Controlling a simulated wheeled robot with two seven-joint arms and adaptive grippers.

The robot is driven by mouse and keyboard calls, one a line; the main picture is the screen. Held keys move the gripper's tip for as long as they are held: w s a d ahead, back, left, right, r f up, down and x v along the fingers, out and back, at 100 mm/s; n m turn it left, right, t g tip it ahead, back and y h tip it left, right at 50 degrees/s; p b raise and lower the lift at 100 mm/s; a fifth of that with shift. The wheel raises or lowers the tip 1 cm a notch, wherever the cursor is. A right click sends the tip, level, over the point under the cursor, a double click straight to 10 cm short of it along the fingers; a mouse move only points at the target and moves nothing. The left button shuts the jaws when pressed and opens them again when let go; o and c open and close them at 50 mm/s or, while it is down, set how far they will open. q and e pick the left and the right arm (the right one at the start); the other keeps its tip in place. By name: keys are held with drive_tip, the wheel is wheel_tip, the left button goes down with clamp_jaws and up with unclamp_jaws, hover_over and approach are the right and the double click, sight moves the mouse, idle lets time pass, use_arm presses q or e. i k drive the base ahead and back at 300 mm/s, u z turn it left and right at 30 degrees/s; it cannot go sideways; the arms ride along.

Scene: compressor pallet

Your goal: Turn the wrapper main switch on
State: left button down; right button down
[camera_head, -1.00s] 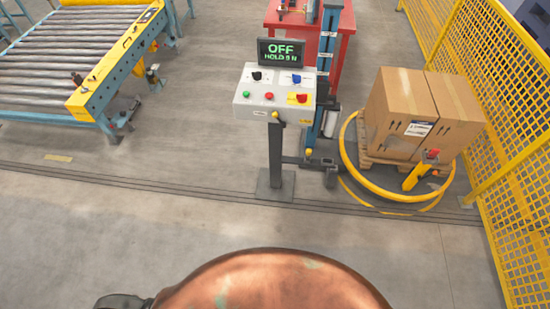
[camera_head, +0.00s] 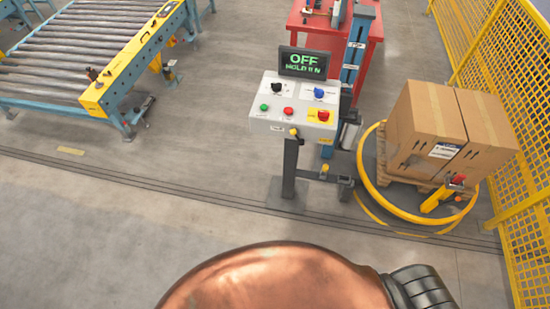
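The wrapper control panel (camera_head: 262,121) stands on a dark post ahead of me, a light grey sloped box. Its display (camera_head: 303,63) reads "OFF" with a second line that looks like "HOLD IN". A red rotary switch on a yellow plate (camera_head: 323,115) sits at the panel's lower right and looks like the main switch. The panel also has a black knob (camera_head: 276,88), a blue knob (camera_head: 319,93), a green button (camera_head: 264,107) and a red button (camera_head: 288,111). Neither of my grippers is in view.
Cartons (camera_head: 430,125) stand on a pallet inside a yellow ring (camera_head: 368,178) at right, beside a yellow mesh fence (camera_head: 520,190). A roller conveyor (camera_head: 85,55) is at left and a red table (camera_head: 375,35) behind. The floor before the panel is clear.

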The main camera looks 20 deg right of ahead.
sight(323, 116)
drive_tip(key=z, duration=0.15)
drive_tip(key=i, duration=0.8)
drive_tip(key=z, duration=1)
drive_tip(key=k, duration=0.15)
drive_tip(key=u, duration=0.7)
